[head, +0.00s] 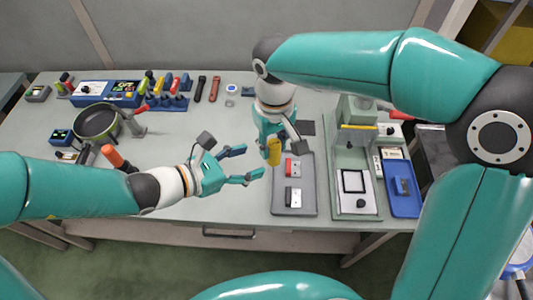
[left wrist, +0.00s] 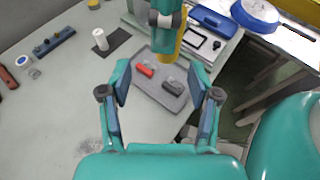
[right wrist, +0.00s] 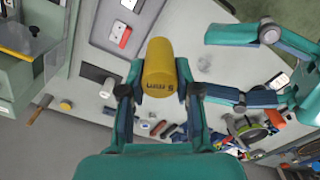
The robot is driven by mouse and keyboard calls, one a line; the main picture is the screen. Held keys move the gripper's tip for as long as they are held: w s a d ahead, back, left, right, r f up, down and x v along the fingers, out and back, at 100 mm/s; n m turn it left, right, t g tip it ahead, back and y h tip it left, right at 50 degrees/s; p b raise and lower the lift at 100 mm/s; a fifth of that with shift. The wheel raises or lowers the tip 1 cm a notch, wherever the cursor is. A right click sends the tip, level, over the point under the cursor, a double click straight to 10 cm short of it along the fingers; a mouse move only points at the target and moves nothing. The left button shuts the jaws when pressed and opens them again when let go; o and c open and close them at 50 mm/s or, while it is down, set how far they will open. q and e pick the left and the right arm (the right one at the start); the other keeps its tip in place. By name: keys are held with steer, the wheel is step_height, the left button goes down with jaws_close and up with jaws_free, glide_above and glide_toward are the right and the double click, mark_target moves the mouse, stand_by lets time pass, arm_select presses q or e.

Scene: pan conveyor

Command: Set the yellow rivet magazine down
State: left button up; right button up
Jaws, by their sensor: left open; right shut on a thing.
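The yellow rivet magazine (head: 274,151) is held by my right gripper (head: 272,138), above the far left part of a grey tray (head: 295,207). In the right wrist view the yellow magazine (right wrist: 159,68) sits between the closed fingers. The tray holds a red-and-white magazine (head: 292,168) and a black-and-white magazine (head: 293,196). Both also show in the left wrist view, one red (left wrist: 145,70) and one dark (left wrist: 173,83). My left gripper (head: 250,163) is open and empty, left of the tray. I cannot tell the height of the yellow magazine above the tray.
Right of the tray stands a green-grey press (head: 355,150), then a blue tray (head: 403,190). A white cylinder (left wrist: 100,39) stands on a dark mat behind the tray. A green pan (head: 98,122) and several tools stand at left. The table's middle is mostly clear.

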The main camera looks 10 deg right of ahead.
arm_select(q)
steer(key=x, duration=0.6)
steer(key=shift+w+d+f, duration=0.1)
steer(key=shift+d+f, duration=0.15)
steer(key=shift+d, duration=0.1)
steer(key=shift+w, duration=0.1)
steer(key=c, duration=1.2)
arm_select(e)
steer(key=o, duration=0.9)
steer(key=shift+c, duration=0.2)
steer(key=shift+o, duration=1.3)
steer(key=shift+r, duration=0.1)
